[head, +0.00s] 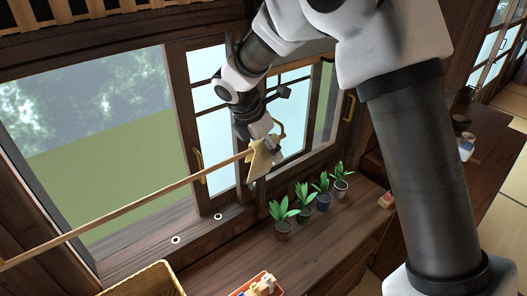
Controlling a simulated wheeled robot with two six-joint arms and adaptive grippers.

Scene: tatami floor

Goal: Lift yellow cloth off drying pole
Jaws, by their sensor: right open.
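The yellow cloth (260,160) hangs over the right end of the drying pole (135,211), a thin wooden rod that runs up from the lower left in front of the window. My right gripper (277,143) is at the top of the cloth. It is open, with its fingers very close to the cloth; I cannot tell whether they touch it. The gripper and wrist hide part of the cloth's top edge and the pole's end. My left gripper is not in view.
Several potted plants (283,226) stand on the wooden counter just below and right of the cloth. A wicker basket (150,279) and a red tray (262,284) with small items are at the bottom. Window frames stand close behind my right gripper.

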